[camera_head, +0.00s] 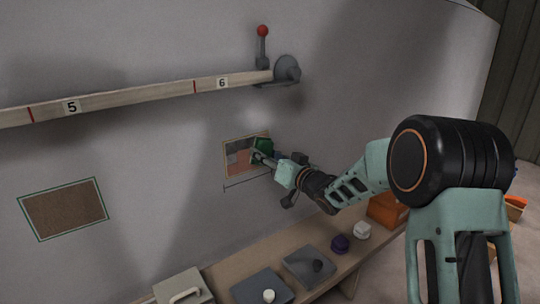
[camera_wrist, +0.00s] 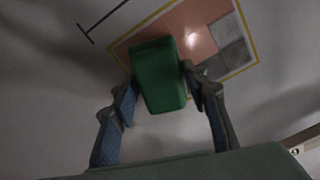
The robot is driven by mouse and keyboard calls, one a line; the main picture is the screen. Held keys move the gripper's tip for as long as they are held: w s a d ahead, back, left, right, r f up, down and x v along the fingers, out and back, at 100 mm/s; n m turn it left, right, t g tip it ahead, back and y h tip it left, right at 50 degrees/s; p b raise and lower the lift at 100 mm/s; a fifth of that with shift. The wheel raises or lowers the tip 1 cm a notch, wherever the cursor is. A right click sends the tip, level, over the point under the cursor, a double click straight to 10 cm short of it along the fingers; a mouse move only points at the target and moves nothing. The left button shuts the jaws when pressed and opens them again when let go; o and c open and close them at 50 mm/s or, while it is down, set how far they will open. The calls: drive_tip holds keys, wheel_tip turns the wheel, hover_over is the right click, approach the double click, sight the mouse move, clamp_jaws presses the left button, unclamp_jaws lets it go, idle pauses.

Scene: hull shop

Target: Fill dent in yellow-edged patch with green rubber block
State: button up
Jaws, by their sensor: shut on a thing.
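The yellow-edged patch (camera_head: 240,160) is on the grey hull wall. In the wrist view the patch (camera_wrist: 198,18) shows a salmon-pink area, with grey squares (camera_wrist: 229,46) towards its right side. The green rubber block (camera_wrist: 158,62) is between my fingers and covers part of the patch's lower edge. My gripper (camera_wrist: 161,88) is shut on the block, one finger on each side. In the head view the green block (camera_head: 262,144) and my gripper (camera_head: 266,158) are at the patch's right side. I cannot tell whether the block touches the wall. The dent itself is not clearly visible.
A wooden rail (camera_head: 140,97) marked 5 and 6 runs above, with a red-knobbed lever (camera_head: 262,45) at its end. A brown, green-edged patch (camera_head: 63,208) is at left. Below stands a bench (camera_head: 228,280) with grey plates, a purple piece (camera_head: 340,243) and an orange box (camera_head: 385,210).

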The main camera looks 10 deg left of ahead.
sight(244, 149)
drive_tip(key=shift+s+a+f+b, duration=0.15)
drive_tip(key=shift+s+a+b, duration=0.5)
drive_tip(key=shift+s+a, duration=0.4)
drive_tip(key=shift+s+a+b, duration=0.95)
drive_tip(key=shift+s+a, duration=0.4)
drive_tip(key=shift+s, duration=0.3)
drive_tip(key=shift+s+a+b, duration=0.9)
drive_tip(key=shift+s+a, duration=0.4)
drive_tip(key=shift+s, duration=0.3)
drive_tip(key=shift+w+r+p, duration=0.1)
drive_tip(key=shift+r+p, duration=0.65)
drive_tip(key=shift+r, duration=0.3)
drive_tip(key=shift+w+d+r+p, duration=0.15)
drive_tip(key=shift+w+d+p, duration=0.45)
drive_tip(key=shift+w+d, duration=0.45)
drive_tip(key=shift+w+d+f+p, duration=0.1)
drive_tip(key=shift+w+d+p, duration=0.15)
drive_tip(key=shift+w+d, duration=0.35)
drive_tip(key=shift+w+d+f+p, duration=0.1)
drive_tip(key=shift+w+d+p, duration=0.2)
drive_tip(key=shift+w, duration=0.35)
drive_tip(key=shift+w+d+p, duration=0.9)
drive_tip(key=shift+w+d, duration=0.45)
drive_tip(key=shift+w, duration=0.2)
drive_tip(key=shift+w+d+p, duration=0.9)
drive_tip(key=shift+w+d, duration=0.45)
drive_tip(key=shift+w, duration=0.2)
drive_tip(key=o, duration=0.5)
drive_tip(key=shift+c, duration=0.2)
drive_tip(key=c, duration=0.5)
